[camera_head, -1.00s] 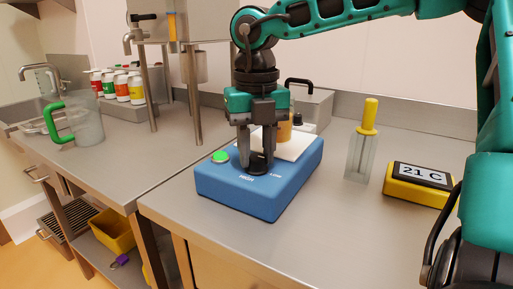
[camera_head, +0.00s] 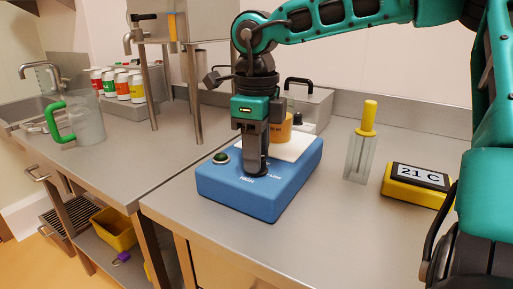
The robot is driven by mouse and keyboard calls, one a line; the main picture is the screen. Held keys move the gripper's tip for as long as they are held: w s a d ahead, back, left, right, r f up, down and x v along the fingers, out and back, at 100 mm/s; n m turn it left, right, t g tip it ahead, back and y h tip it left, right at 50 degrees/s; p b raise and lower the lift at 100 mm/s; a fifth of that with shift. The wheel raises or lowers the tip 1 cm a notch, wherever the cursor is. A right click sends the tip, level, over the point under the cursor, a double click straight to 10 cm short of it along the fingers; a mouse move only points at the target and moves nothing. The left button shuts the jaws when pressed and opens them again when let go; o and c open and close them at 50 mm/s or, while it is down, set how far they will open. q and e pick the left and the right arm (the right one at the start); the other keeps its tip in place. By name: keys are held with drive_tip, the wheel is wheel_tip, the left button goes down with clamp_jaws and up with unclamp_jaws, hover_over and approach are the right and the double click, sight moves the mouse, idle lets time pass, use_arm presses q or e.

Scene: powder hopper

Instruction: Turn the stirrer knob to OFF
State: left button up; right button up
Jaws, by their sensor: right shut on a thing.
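The blue stirrer box (camera_head: 262,199) stands on the steel counter, with a white plate (camera_head: 299,147) on its top. The black stirrer knob is on its front top face, mostly hidden behind my right gripper (camera_head: 256,172). My right gripper points down and is shut on the knob, seen edge-on. White lettering shows beside the knob, with "HIGH" in front and "LOW" to the right. The round indicator (camera_head: 221,157) left of the knob is dark green. An orange container (camera_head: 280,127) stands on the plate, partly behind the gripper. My left gripper is not in view.
A yellow-handled clear tool (camera_head: 362,142) and a yellow display (camera_head: 418,184) reading "21 C" stand to the right. A grey box with a black handle (camera_head: 306,101) is behind. A green-handled jug (camera_head: 87,120) and several bottles (camera_head: 122,85) are at left.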

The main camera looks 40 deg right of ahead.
drive_tip(key=n, duration=0.5)
drive_tip(key=shift+p, duration=0.4)
drive_tip(key=shift+n, duration=0.7)
drive_tip(key=o, duration=1)
drive_tip(key=shift+o, duration=0.2)
wheel_tip(320, 180, up, 13)
drive_tip(key=p, duration=0.3)
